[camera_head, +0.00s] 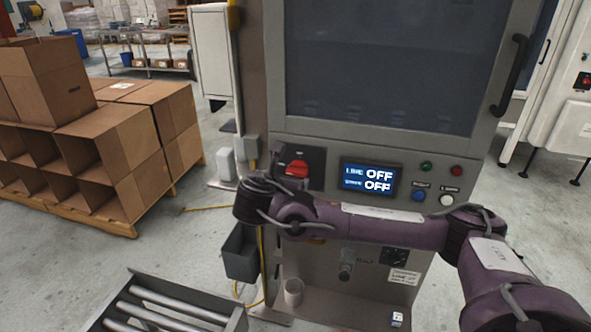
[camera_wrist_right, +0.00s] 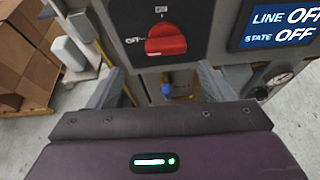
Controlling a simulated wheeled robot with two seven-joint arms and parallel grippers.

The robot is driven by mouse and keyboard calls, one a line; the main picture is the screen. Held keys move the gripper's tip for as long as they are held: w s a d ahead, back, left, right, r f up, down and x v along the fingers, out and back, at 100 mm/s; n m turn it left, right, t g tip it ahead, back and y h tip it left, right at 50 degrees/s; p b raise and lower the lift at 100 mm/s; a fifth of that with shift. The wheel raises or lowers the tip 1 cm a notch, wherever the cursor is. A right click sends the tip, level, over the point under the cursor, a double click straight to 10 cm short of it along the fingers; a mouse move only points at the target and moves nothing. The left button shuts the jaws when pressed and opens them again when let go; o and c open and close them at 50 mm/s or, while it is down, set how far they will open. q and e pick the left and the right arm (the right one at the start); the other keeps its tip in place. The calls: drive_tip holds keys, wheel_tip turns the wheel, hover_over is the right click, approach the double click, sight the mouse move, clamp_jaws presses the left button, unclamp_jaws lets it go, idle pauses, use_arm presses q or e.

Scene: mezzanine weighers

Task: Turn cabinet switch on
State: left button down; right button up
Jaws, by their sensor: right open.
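The red rotary switch (camera_head: 297,169) sits on a dark plate on the cabinet (camera_head: 330,145), left of the display. In the right wrist view the switch (camera_wrist_right: 166,41) lies sideways, with OFF at its left and another label above. The display (camera_head: 368,178) reads LINE OFF and STATE OFF; part of it shows in the wrist view (camera_wrist_right: 282,22). My right gripper (camera_wrist_right: 162,84) is open and empty, its two fingers spread just below the switch in that view, apart from it. In the head view my right wrist hides the fingers. My left gripper is not in view.
Green (camera_head: 427,166), red (camera_head: 457,171), blue (camera_head: 418,195) and white (camera_head: 446,200) buttons are right of the display. A cup (camera_head: 293,292) stands on the lower ledge.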

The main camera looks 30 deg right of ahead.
sight(297, 170)
drive_tip(key=w+d, duration=0.1)
drive_tip(key=w+d+p, duration=0.1)
drive_tip(key=d, duration=0.1)
drive_tip(key=w+d+f+p, duration=0.1)
drive_tip(key=d, duration=0.1)
drive_tip(key=shift+w+f, duration=0.1)
drive_tip(key=shift+w+d+f, duration=0.3)
drive_tip(key=shift+w+d, duration=0.05)
drive_tip(key=shift+c, duration=0.2)
drive_tip(key=c, duration=0.9)
